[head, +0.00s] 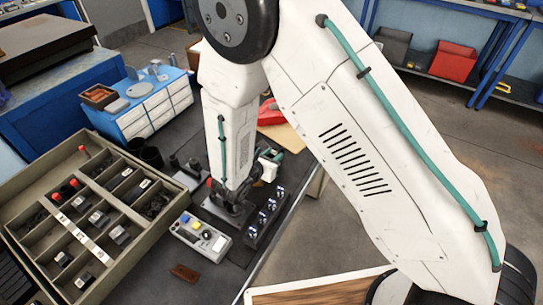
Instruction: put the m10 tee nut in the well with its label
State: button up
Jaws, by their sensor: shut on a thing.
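The label writing is too small to read. My gripper (238,204) is at the lower end of my arm, over the dark bench right of the tray. It is dark against dark gear and partly hidden by my forearm. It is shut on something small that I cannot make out. I cannot pick out the M10 tee nut.
A grey box with a yellow button and display (201,238) sits right of the tray. A black block with several shiny round tops (264,217) stands beside it. A blue and white drawer unit (154,104) and dark cups (151,157) are behind. A brown piece (184,272) lies in front.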

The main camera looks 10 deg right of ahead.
jog(key=o, duration=1)
jog(key=v, duration=0.7)
jog(key=shift+s+a, duration=0.2)
